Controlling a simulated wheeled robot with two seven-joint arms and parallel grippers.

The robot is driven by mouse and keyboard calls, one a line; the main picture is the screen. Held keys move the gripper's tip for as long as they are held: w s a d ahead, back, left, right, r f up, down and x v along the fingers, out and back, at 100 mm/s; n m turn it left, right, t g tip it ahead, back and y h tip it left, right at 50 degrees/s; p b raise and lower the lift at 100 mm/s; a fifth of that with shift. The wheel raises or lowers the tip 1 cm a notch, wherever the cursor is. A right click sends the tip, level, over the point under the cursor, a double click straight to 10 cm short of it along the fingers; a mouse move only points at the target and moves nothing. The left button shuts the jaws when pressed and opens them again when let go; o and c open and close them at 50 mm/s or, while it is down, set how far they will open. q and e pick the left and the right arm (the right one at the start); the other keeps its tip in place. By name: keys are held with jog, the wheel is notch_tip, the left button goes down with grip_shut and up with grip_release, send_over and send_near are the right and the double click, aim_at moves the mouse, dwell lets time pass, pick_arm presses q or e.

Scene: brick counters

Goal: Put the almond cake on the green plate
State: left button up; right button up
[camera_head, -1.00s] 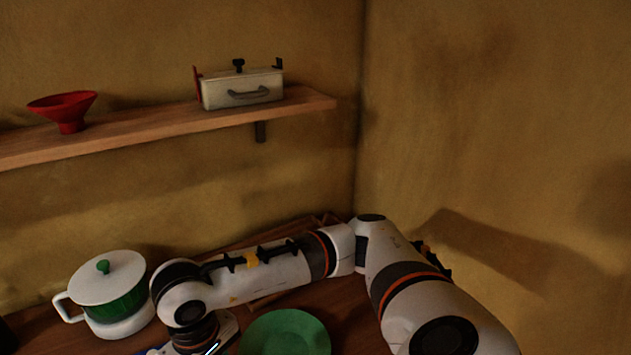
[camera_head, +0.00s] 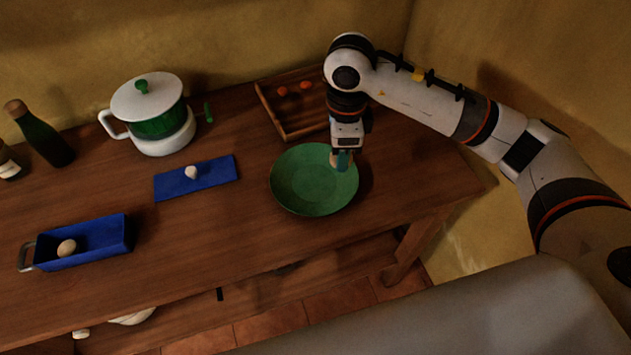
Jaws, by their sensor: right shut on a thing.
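The green plate (camera_head: 305,187) lies on the wooden table, right of the middle. My right gripper (camera_head: 342,162) points down over the plate's upper right rim. It is shut on a small pale brown thing, which I take to be the almond cake (camera_head: 335,161); the fingers hide much of it. I cannot tell whether the cake touches the plate. The middle of the plate is bare. My left gripper is not in view.
A wooden tray (camera_head: 266,101) with small orange-red things stands behind the plate. A blue board (camera_head: 213,181) with a small white thing, a blue dish (camera_head: 103,251) holding an egg-like thing, a white-green pot (camera_head: 165,139) and dark bottles (camera_head: 42,138) stand to the left.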

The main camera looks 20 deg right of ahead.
aim_at(325, 178)
jog(key=w+f+m, duration=0.2)
jog(key=f+m, duration=0.2)
jog(key=m, duration=0.4)
jog(key=w+f+m, duration=0.2)
jog(key=f+m, duration=0.2)
jog(key=m, duration=0.5)
jog(key=w+f+m+b, duration=0.1)
jog(key=f+m, duration=0.3)
jog(key=m, duration=0.4)
jog(key=shift+w+a+f+m, duration=0.4)
jog(key=shift+w, duration=0.15)
jog(key=shift+f, duration=0.35)
jog(key=shift+w, duration=0.1)
jog(key=shift+f, duration=0.1)
jog(key=shift+f, duration=0.15)
jog(key=o, duration=0.9)
jog(key=shift+o, duration=0.2)
